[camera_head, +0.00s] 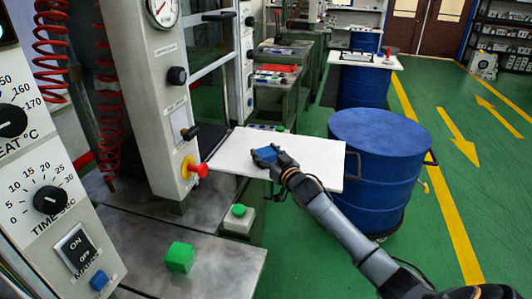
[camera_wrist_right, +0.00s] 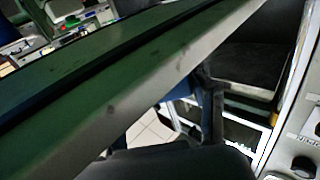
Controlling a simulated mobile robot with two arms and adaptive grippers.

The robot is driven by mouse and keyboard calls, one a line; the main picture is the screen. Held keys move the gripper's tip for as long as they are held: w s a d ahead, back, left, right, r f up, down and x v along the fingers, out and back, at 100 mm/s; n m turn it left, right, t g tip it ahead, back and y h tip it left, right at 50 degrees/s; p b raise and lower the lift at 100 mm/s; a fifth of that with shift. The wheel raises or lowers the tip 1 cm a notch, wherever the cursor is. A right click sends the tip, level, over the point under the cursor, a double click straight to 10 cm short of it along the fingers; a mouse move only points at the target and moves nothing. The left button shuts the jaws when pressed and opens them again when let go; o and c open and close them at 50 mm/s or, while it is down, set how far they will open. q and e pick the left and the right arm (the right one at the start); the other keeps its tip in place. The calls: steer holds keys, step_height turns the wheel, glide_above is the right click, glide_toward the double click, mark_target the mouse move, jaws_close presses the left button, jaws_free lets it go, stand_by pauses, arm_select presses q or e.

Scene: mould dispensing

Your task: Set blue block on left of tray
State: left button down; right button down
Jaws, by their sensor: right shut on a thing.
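The white tray (camera_head: 318,150) is a flat board in the middle of the head view, beside the blue drum. The blue block (camera_head: 265,154) is over the left-middle part of the tray. My right gripper (camera_head: 272,158) is shut on the blue block, its arm reaching in from the lower right. I cannot tell whether the block touches the tray. The wrist view does not clearly show the block or the tray. My left gripper is not in view.
A green block (camera_head: 180,257) sits on the grey metal table (camera_head: 225,272) at the front. A red knob (camera_head: 199,170) on the press juts towards the tray's left edge. A green button box (camera_head: 238,216) stands below the tray. A blue drum (camera_head: 380,135) stands to the right.

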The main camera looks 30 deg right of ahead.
steer(key=shift+r, duration=0.1)
steer(key=shift+c, duration=2.3)
jaws_free()
steer(key=shift+f, duration=0.25)
steer(key=shift+s+r, duration=0.15)
steer(key=s+a, duration=0.1)
steer(key=s, duration=1)
steer(key=shift+s, duration=0.4)
